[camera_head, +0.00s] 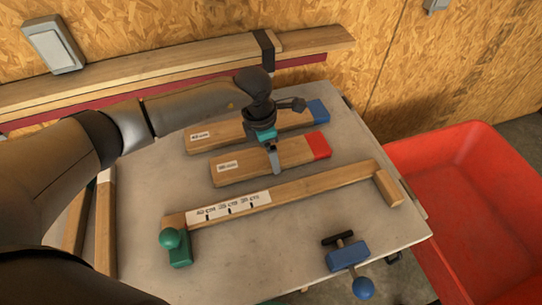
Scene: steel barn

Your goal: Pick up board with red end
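The board with the red end (245,167) lies on the grey worktable, its red end (318,146) to the right and a white label near its left end. My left gripper (272,160) points down at the middle of this board. One finger shows in front of the board's near side; the other is hidden, so I cannot tell whether it grips. A similar board with a blue end (222,134) lies just behind, partly covered by my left gripper and wrist. My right gripper is not in view.
A wooden measuring jig (300,190) with a marked strip and a green knob (174,240) lies in front. A blue clamp (347,255) sits at the table's (250,265) front right. A red bin (460,190) stands at right. Long planks (150,70) line the wall.

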